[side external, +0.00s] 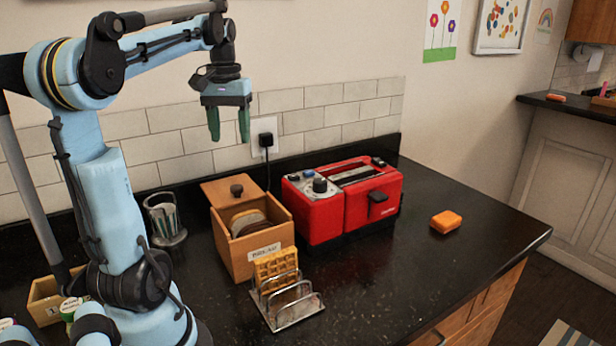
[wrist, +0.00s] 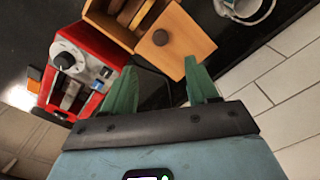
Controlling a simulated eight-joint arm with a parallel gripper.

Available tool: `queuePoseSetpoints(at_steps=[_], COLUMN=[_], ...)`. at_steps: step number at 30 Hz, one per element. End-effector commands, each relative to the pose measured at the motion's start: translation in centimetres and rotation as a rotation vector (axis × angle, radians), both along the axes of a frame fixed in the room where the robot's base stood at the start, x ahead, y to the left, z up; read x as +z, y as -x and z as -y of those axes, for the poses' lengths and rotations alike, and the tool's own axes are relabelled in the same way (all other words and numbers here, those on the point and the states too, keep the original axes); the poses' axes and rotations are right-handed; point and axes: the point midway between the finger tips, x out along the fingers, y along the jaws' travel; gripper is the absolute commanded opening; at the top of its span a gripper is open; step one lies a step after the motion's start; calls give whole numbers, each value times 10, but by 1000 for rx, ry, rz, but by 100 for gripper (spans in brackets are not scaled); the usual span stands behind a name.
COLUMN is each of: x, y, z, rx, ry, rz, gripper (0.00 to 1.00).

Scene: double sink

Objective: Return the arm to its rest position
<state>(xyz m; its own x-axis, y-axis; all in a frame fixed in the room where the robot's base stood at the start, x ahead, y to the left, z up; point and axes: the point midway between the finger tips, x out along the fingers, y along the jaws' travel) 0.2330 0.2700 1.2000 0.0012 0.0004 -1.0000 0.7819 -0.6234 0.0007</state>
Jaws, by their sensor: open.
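My gripper (side external: 229,124) hangs open and empty in the side external view, its two green fingers pointing down. It is high above the counter, in front of the tiled wall and above the back of the bread box. In the wrist view my gripper (wrist: 160,86) shows its green fingers apart with nothing between them. My blue arm reaches up from the counter at the left and bends over to the right.
A wooden bread box (side external: 252,236), its knobbed lid tilted at the back, stands beside a red toaster (side external: 342,200). An orange item (side external: 446,221) lies right. A metal holder (side external: 165,222) stands behind my arm.

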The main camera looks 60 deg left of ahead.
Motion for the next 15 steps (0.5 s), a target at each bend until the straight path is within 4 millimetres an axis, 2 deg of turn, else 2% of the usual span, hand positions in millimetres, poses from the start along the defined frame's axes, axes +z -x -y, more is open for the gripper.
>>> queuePoseSetpoints(at_steps=[9, 11, 14, 15], x=[-2, -5, -16, -23], y=[-4, -11, -29, -37], z=[6, 16, 46, 62], rx=[-21, -55, -158, -211], ry=[-9, -25, -70, -93], rz=[8, 22, 71, 98], gripper=[59, 59, 59, 59])
